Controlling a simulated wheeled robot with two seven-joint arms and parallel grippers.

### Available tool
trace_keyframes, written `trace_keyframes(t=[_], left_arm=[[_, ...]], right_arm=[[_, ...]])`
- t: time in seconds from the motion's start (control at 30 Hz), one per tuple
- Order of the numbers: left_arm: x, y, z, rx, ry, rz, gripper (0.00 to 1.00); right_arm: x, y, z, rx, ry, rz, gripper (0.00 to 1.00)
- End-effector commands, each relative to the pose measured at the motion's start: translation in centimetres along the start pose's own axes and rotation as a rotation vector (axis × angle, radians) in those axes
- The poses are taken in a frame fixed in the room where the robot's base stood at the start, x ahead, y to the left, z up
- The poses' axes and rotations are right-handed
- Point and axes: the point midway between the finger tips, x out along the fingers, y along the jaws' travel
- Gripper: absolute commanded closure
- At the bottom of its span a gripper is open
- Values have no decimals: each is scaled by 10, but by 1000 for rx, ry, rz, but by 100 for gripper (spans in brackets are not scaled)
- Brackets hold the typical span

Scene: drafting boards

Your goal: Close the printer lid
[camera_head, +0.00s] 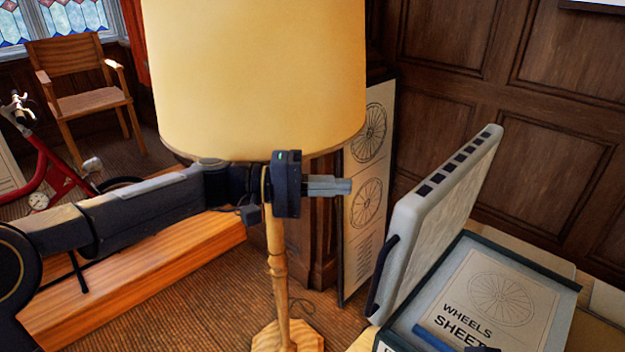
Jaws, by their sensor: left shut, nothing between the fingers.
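The printer lid (440,215) is a pale grey slab with a row of dark squares along its upper edge and a dark handle on its near left side. It stands raised and tilted at the left side of the printer bed. The printer (570,287) is at the lower right, with a sheet marked "WHEELS SHEET" (497,297) lying on its bed. My left gripper (345,186) is shut and empty, left of the lid and apart from it, in front of the lamp pole. My right gripper is not in view.
A floor lamp (262,70) with a large yellow shade and wooden pole stands close by my left arm. A blue object (433,340) lies at the bed's near edge. A wheel poster (365,190) leans behind. A chair (85,90) and red bicycle (55,180) are at left.

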Motion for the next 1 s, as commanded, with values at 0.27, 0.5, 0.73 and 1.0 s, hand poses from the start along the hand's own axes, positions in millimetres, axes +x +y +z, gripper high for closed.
trace_keyframes(t=[0.27, 0.5, 0.73, 1.0], left_arm=[[48, 2, 15, -2, -3, -3, 100], [62, 0, 28, -1, 0, -1, 100], [62, 0, 29, 0, 1, -2, 100], [66, 1, 30, 9, -1, -9, 100]], right_arm=[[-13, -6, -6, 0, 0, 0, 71], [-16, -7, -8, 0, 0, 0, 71], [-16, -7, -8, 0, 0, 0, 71], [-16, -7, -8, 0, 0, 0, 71]])
